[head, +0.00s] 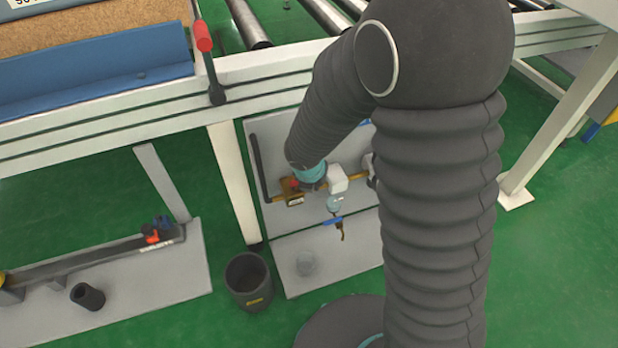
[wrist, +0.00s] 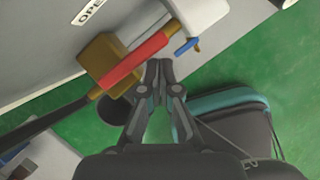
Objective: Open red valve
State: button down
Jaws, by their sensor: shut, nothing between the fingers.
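The red valve handle (wrist: 135,63) lies across the brass valve body (wrist: 104,58) in the wrist view, slanting from lower left to upper right, roughly along the pipe line. In the head view only a small red part (head: 294,183) shows above the brass body (head: 292,198), partly behind my arm. My gripper (wrist: 158,68) has its fingers together and holds nothing. Its tips are close to the right part of the red handle; I cannot tell whether they touch it.
A white box-shaped part (head: 337,178) and a blue lever (head: 333,220) sit right of the valve. A dark pipe (head: 259,168) runs on the left of the grey panel (head: 290,135). A dark bin (head: 249,282) stands on the green floor. Conveyor rails (head: 110,112) pass above.

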jog(key=shift+w+d, duration=0.2)
jog(key=shift+w, duration=0.15)
dwell(0.4)
jog(key=shift+a, duration=0.1)
jog(key=s+d+r, duration=0.2)
jog(key=s+r, duration=0.5)
jog(key=r, duration=0.2)
jog(key=shift+s+p, duration=0.2)
jog(key=shift+p, duration=0.25)
dwell(0.4)
